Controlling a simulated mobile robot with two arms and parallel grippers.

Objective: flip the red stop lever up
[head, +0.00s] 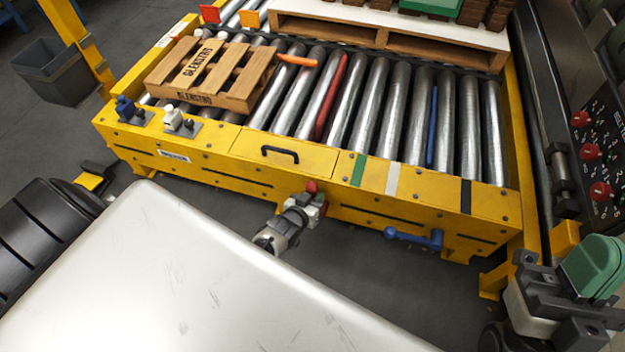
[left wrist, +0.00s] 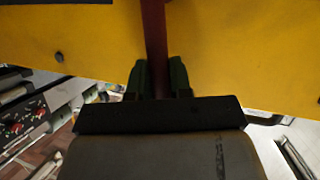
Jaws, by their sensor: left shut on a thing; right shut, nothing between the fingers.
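The red stop lever (head: 311,187) is on the front of the yellow conveyor frame (head: 225,176). My left gripper (head: 300,212) is at the frame front and covers most of the lever. In the left wrist view its two green fingers (left wrist: 158,78) are shut around the dark red lever bar (left wrist: 154,40), with the yellow panel behind. The lever's angle is hard to tell. My right gripper (head: 598,265) is shut and empty at the lower right, away from the lever.
A blue lever (head: 415,238) sits on the same front, to the right. A wooden pallet (head: 214,74) rests on the rollers (head: 372,97). A control panel (head: 597,145) with red knobs stands at the right. A grey bin (head: 52,72) stands at the far left.

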